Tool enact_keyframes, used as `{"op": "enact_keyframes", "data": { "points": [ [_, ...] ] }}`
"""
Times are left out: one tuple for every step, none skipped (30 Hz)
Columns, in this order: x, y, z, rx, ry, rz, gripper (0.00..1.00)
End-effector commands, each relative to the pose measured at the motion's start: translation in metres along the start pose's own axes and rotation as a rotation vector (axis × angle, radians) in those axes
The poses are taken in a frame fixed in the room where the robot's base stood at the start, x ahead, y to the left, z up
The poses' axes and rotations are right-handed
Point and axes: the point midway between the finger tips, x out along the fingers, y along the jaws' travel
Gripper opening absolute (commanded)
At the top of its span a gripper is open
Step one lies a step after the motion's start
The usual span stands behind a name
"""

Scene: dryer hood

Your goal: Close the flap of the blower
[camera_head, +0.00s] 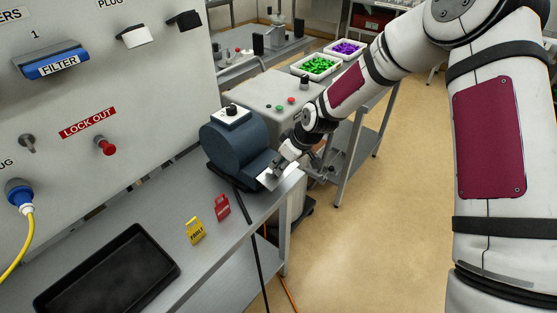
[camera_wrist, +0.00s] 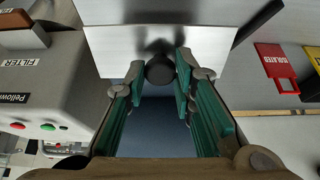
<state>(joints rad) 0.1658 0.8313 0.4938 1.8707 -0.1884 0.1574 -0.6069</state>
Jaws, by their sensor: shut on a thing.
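My gripper (camera_head: 283,163) is at the flap. In the wrist view its green-padded fingers (camera_wrist: 158,78) are shut on the knob from both sides. How far the flap stands from the outlet is hard to tell.
A red tag (camera_head: 222,207) and a yellow tag (camera_head: 195,231) stand on the bench, near a black tray (camera_head: 108,280). A grey control box (camera_head: 275,100) with buttons stands behind the blower. A panel (camera_head: 100,75) rises at left. The floor (camera_head: 370,240) at right is clear.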

Motion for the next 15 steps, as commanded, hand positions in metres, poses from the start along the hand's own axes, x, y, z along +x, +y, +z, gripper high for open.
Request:
{"op": "enact_keyframes", "data": {
  "points": [
    [-0.001, -0.002, 0.008, 0.011, 0.044, -0.005, 0.00],
    [-0.001, -0.002, 0.009, 0.011, 0.073, -0.004, 0.00],
    [0.001, -0.002, 0.011, 0.011, 0.111, -0.006, 0.00],
    [0.002, -0.002, 0.012, 0.011, 0.140, -0.006, 0.00],
    [0.003, -0.002, 0.013, 0.011, 0.169, -0.005, 0.00],
    [0.005, -0.001, 0.015, 0.012, 0.208, -0.006, 0.00],
    [0.006, -0.001, 0.016, 0.011, 0.236, -0.006, 0.00],
    [0.008, -0.001, 0.017, 0.011, 0.265, -0.006, 0.00],
    [0.009, -0.001, 0.018, 0.012, 0.304, -0.006, 0.00],
    [0.011, -0.001, 0.019, 0.011, 0.332, -0.006, 0.00],
    [0.012, -0.001, 0.020, 0.010, 0.362, -0.006, 0.00],
    [0.014, 0.000, 0.021, 0.011, 0.400, -0.005, 0.00],
    [0.016, 0.000, 0.022, 0.011, 0.429, -0.006, 0.00],
    [0.018, 0.000, 0.023, 0.011, 0.458, -0.005, 0.00],
    [0.020, 0.001, 0.024, 0.011, 0.496, -0.005, 0.00]
  ]
}}
